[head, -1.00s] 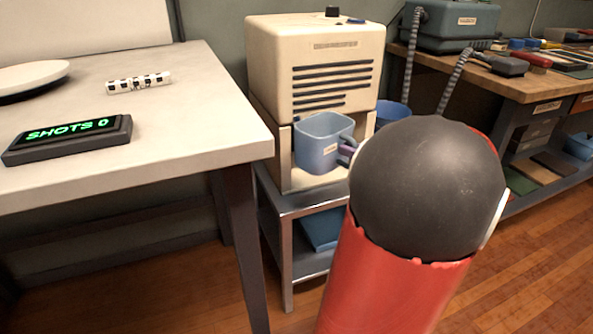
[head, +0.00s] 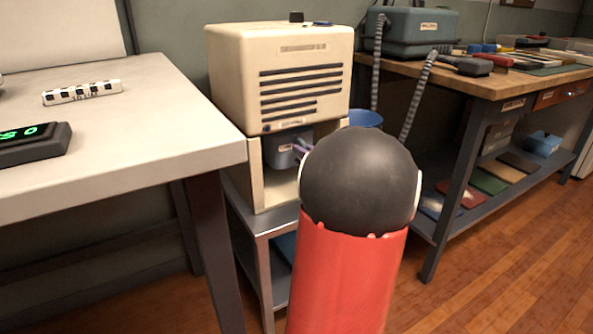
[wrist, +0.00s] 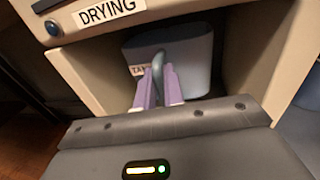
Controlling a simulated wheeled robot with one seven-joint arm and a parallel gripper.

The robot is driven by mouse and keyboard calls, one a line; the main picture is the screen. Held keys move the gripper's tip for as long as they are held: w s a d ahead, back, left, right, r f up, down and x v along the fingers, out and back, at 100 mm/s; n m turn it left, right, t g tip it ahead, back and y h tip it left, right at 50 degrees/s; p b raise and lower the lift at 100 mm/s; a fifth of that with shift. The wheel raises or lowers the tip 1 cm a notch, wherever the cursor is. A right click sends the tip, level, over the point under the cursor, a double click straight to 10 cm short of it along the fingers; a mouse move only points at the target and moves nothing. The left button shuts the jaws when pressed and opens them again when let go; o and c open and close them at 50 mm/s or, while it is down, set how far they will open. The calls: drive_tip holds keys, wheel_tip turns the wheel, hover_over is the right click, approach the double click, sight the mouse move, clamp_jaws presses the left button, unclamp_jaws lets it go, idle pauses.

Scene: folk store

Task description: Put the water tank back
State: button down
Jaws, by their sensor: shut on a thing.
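The water tank (head: 281,154) is a blue-grey tub, now inside the opening under the cream drying machine (head: 285,75). In the wrist view the tank (wrist: 190,55) sits between the side walls of that opening, with its handle and part of a label facing me. My gripper (wrist: 160,88) has purple fingers shut on the tank's handle (wrist: 158,66). In the head view my gripper (head: 302,152) is mostly hidden behind my own arm. How far back the tank reaches is hidden.
The machine stands on a metal cart (head: 262,225). A white table (head: 150,130) with a striped object (head: 82,92) is close on the left. A blue bucket (head: 366,118) is behind my arm. A workbench (head: 500,82) stands at the right; floor is open before it.

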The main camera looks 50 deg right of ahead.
drive_tip(key=w, duration=0.1)
drive_tip(key=w+d, duration=0.1)
drive_tip(key=w, duration=0.1)
drive_tip(key=shift+w, duration=0.3)
drive_tip(key=shift+s+f+b, duration=0.1)
drive_tip(key=shift+f+b, duration=0.2)
drive_tip(key=shift+f, duration=0.45)
wheel_tip(320, 180, down, 5)
drive_tip(key=shift+b, duration=0.65)
drive_tip(key=shift+f, duration=0.2)
drive_tip(key=shift+f, duration=0.15)
drive_tip(key=c, duration=1.5)
unclamp_jaws()
